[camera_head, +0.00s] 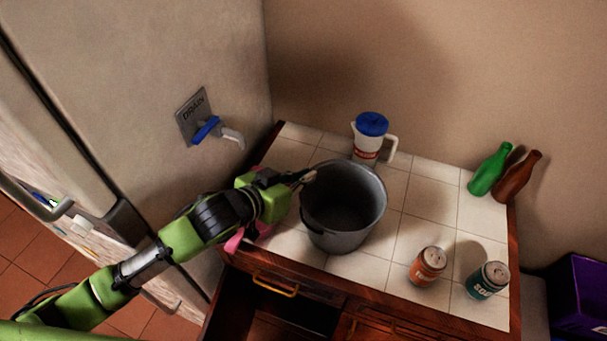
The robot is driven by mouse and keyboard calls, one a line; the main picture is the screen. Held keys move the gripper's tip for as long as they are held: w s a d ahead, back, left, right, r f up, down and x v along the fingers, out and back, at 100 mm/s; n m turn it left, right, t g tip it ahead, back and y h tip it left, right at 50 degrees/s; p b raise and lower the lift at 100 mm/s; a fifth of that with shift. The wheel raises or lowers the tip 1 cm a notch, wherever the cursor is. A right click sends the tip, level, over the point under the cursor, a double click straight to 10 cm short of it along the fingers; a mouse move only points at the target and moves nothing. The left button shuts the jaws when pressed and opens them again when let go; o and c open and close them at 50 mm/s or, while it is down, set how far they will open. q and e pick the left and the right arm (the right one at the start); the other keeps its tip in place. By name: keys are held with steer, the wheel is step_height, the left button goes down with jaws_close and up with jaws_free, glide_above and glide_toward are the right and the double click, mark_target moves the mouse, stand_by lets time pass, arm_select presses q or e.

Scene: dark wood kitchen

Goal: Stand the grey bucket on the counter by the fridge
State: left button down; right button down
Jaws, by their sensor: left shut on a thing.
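The grey bucket (345,238) is upright over the white tiled counter (410,215) beside the fridge (150,60). Its open mouth faces up and it looks empty. I cannot tell for sure whether its base touches the tiles. My left gripper (306,178) is shut on the bucket's rim at its left side; the fingertips are small in the picture. My right gripper is out of view.
A white jug with a blue lid (371,125) stands behind the bucket. Green (490,172) and brown (517,178) bottles stand at the back right. Orange (428,266) and teal (487,281) cans stand front right. A pink thing (235,240) lies partly behind my left arm.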

arm_select(q)
steer(key=c, duration=2.2)
jaws_free()
steer(key=shift+b+v, duration=1.3)
steer(key=shift+v, duration=4.7)
